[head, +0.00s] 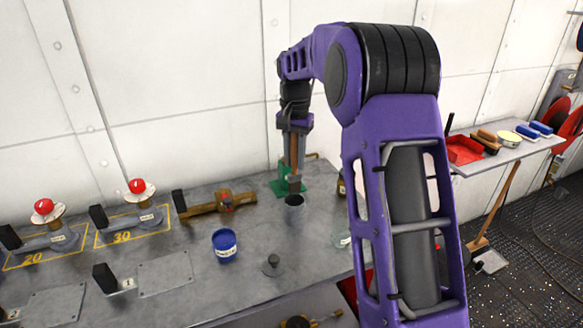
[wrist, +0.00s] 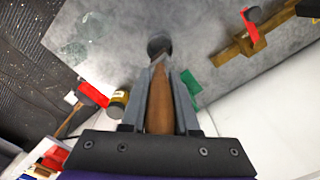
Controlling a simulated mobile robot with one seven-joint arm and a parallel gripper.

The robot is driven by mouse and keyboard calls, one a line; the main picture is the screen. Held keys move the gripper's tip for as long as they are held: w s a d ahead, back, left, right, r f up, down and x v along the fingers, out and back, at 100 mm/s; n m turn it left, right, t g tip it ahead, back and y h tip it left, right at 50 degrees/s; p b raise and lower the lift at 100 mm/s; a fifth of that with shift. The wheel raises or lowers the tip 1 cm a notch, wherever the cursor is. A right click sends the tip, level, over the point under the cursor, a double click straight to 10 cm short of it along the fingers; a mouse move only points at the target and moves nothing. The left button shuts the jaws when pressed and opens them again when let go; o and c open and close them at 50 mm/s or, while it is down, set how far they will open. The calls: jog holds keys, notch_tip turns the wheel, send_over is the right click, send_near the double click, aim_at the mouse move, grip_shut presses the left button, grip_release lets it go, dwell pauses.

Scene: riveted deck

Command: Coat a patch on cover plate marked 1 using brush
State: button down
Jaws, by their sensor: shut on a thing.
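My gripper (head: 294,172) is shut on the brush, whose brown wooden handle (wrist: 160,103) shows between the fingers in the wrist view. The brush points down over a small dark round pot (head: 294,202) on the bench; its tip is at or inside the pot's mouth, and I cannot tell how deep. The cover plate marked 1 (head: 166,277) lies flat on the bench to the left, beside a black block with label 1 (head: 128,283). A blue pot (head: 225,246) with a white label stands between plate and gripper. A similar plate (head: 54,306) lies at lower left.
A small knobbed disc (head: 272,266) lies near the bench's front edge. A wooden bar fitting (head: 225,203) lies behind the blue pot. Red-knobbed fittings (head: 137,187) stand in yellow-marked areas 20 and 30. A jar (wrist: 118,103) stands near my gripper. A side shelf (head: 490,160) holds several items.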

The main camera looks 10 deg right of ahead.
jog(key=s+a+r+y, duration=0.15)
jog(key=s+a, duration=0.25)
jog(key=a, duration=0.4)
jog(key=s+a+y, duration=0.3)
jog(key=s+a, duration=0.1)
jog(key=a, duration=0.4)
notch_tip(320, 180, down, 6)
jog(key=b, duration=0.4)
jog(key=shift+a+g+b, duration=0.25)
jog(key=shift+g+b, duration=0.05)
jog(key=shift+g, duration=0.1)
jog(key=shift+f+h, duration=0.25)
jog(key=shift+f, duration=0.45)
dwell(1.1)
notch_tip(320, 180, up, 7)
jog(key=p, duration=0.4)
jog(key=shift+p, duration=0.4)
dwell(0.6)
